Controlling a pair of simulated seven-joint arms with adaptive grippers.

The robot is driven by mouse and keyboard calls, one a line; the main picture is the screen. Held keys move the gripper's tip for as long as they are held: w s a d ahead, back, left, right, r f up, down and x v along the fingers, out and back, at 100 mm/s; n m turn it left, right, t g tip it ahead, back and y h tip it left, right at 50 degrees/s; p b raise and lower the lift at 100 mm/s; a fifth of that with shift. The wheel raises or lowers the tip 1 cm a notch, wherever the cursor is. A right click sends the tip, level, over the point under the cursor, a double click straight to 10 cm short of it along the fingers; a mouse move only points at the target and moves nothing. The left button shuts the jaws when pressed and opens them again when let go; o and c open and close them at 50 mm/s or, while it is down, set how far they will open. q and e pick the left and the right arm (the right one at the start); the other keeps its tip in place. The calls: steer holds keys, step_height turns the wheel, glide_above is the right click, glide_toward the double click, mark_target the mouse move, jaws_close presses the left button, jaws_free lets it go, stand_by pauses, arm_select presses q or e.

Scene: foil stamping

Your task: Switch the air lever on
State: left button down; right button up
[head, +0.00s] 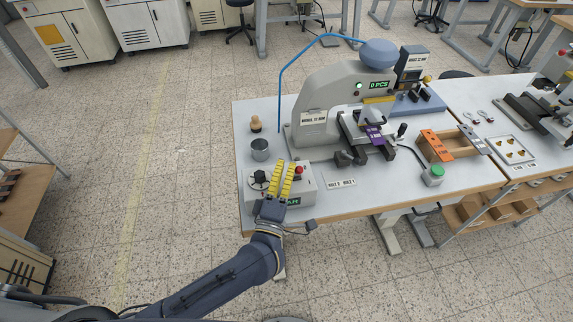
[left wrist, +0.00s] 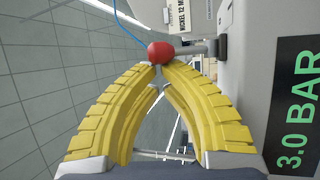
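The air lever has a red ball knob (head: 299,170) on the grey control box (head: 307,187). In the left wrist view the red knob (left wrist: 160,53) sits on a short grey rod pointing sideways from a round mount. My left gripper (head: 285,165) has yellow ribbed fingers and is over the box, just left of the knob. In the left wrist view its fingertips (left wrist: 161,67) come together with the knob right at their ends; I cannot tell whether they touch it. Nothing shows between the fingers. My right gripper is not in view.
The box has a black dial (head: 259,178) and a green display reading 3.0 BAR (left wrist: 297,103). A metal cup (head: 260,149) stands behind it. The stamping press (head: 330,95) is behind right, with a green button (head: 437,171) further right. The table's front edge is close.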

arm_select(q)
steer(key=s+a+f, duration=0.1)
steer(key=s+f, duration=0.3)
steer(key=s, duration=0.4)
steer(key=shift+a+f, duration=0.3)
steer(key=shift+a, duration=0.1)
steer(key=shift+f, duration=0.1)
